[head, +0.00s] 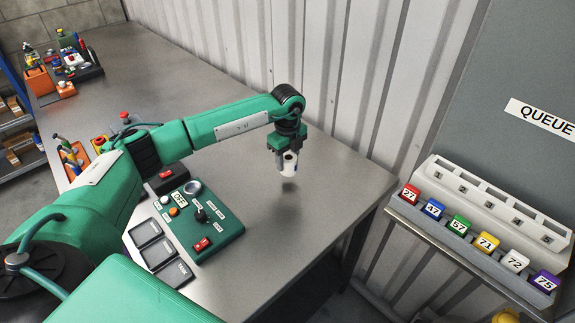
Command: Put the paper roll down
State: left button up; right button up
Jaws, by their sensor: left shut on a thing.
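The paper roll (287,168) is a small white cylinder with a dark mark on its side. My left gripper (288,150) points down and is shut on the roll's upper part. The roll is upright, and a shadow lies on the steel table (313,192) just below it. It seems to hang a little above the table, near the table's right end and the corrugated wall. My right gripper does not show.
A green control panel (203,222) with knobs and a red switch sits left of the roll, beside dark square pads (158,252). A rack with numbered coloured blocks (459,224) stands at the right. Orange bins (40,81) stand far left. The table around the roll is clear.

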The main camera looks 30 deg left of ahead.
pick_arm(q)
notch_tip(320, 180, down, 3)
jog(key=shift+f+p, duration=0.2)
jog(key=shift+p, duration=0.25)
jog(key=shift+f, duration=0.1)
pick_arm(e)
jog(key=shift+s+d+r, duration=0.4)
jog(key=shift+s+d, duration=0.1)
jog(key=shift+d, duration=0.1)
pick_arm(q)
jog(key=shift+f, duration=0.15)
jog(key=o, duration=1)
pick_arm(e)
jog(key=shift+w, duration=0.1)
